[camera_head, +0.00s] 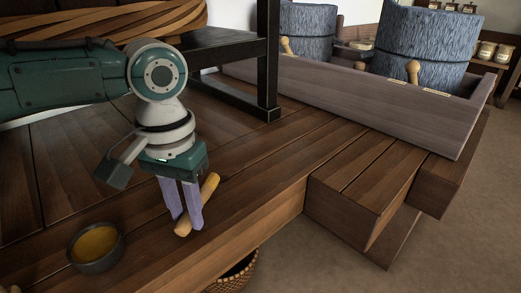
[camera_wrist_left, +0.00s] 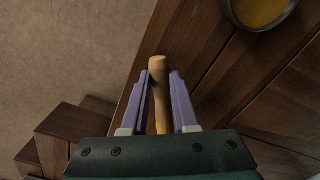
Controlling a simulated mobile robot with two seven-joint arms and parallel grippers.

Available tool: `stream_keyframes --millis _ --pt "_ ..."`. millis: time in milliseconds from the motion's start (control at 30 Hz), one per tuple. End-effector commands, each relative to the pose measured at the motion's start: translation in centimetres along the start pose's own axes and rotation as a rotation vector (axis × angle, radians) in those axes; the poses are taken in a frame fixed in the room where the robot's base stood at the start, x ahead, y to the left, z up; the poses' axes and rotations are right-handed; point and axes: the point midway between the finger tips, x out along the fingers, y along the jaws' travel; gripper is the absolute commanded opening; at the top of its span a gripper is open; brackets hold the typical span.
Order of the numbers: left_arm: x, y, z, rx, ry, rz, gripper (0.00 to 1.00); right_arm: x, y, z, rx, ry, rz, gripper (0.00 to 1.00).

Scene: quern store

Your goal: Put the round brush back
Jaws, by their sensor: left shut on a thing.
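My left gripper (camera_head: 183,207) points down over the wooden platform near its front edge. It is shut on a light wooden rod (camera_head: 210,187), which sticks out on both sides of the lilac fingers. The rod (camera_wrist_left: 158,72) also shows between the fingers of the left gripper (camera_wrist_left: 160,85) in the left wrist view. I see no bristles on it, so I cannot tell whether it is the round brush. Whether it touches the boards is unclear. My right gripper is out of view.
A dark bowl (camera_head: 76,262) with yellowish contents stands at the front left of the platform (camera_head: 270,170). A black frame (camera_head: 268,60) stands behind. A long wooden trough (camera_head: 370,105) holds grey-blue drums (camera_head: 420,45) with wooden pegs. Steps and a basket (camera_head: 235,275) are below the edge.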

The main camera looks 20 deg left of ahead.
Motion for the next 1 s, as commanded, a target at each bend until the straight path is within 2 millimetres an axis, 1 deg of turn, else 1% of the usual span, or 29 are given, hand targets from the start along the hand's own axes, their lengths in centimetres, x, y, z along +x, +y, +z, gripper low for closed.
stream_keyframes --millis 267,300,600,867,967,1000 --pt "0.2 0.0 0.0 0.000 0.000 0.001 0.00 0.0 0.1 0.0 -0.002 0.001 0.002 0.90" --pt "0.2 0.0 0.0 0.000 0.000 0.001 0.28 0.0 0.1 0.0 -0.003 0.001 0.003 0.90" --pt "0.2 0.0 0.0 0.000 0.000 0.001 0.62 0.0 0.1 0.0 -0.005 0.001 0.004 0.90" --pt "0.1 0.0 0.0 0.000 0.000 0.001 0.62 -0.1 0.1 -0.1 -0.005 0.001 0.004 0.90" --pt "-1.0 0.0 0.0 0.000 0.001 0.001 0.62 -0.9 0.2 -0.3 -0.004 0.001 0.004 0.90" --pt "-1.7 0.0 0.0 0.000 0.001 0.001 0.62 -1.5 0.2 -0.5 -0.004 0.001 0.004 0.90"
